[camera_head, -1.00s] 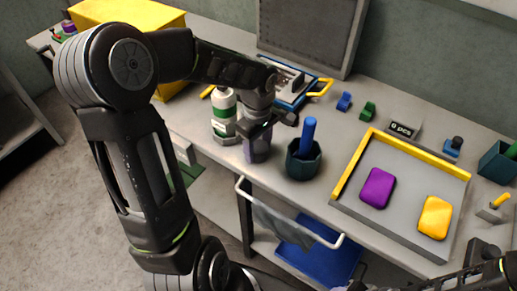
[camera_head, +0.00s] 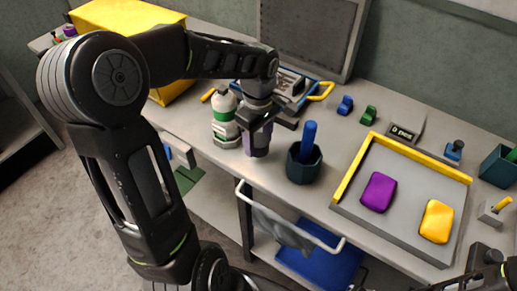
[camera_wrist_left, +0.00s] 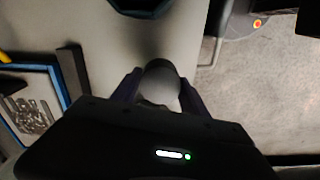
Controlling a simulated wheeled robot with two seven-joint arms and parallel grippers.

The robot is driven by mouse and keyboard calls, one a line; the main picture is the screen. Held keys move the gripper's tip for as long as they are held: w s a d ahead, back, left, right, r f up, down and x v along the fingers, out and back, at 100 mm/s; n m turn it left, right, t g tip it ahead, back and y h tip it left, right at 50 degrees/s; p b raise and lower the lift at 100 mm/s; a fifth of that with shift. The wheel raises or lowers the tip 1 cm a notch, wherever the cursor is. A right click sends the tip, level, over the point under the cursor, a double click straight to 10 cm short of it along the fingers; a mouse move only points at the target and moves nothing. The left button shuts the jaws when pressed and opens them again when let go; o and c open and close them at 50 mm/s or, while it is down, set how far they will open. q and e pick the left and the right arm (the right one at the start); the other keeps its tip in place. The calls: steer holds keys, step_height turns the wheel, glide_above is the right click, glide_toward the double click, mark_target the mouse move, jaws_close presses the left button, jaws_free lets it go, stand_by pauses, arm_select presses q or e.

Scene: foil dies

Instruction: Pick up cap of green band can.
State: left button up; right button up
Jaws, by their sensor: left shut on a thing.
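The green band can (camera_head: 225,128) stands upright near the desk's front left in the head view. It is white with a green band and a pale rounded top. My left gripper (camera_head: 257,143) is just to the right of the can, pointing down, with purple fingers. In the left wrist view my left gripper (camera_wrist_left: 160,88) is shut on a round grey thing (camera_wrist_left: 161,77), which sits between the purple fingers. Its lower part is hidden, and I cannot tell if it is the cap. The can does not show clearly in the wrist view.
A dark cup with a blue handle (camera_head: 304,163) stands close right of my left gripper. A yellow-edged tray (camera_head: 405,222) holds a purple (camera_head: 378,191) and a yellow piece (camera_head: 437,221). A blue-rimmed tray (camera_wrist_left: 56,76) is behind. The desk's front edge is close.

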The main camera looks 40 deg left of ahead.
mark_target(258, 140)
arm_select(q)
step_height(258, 140, up, 6)
steer(key=shift+f, duration=0.1)
stand_by(0.6)
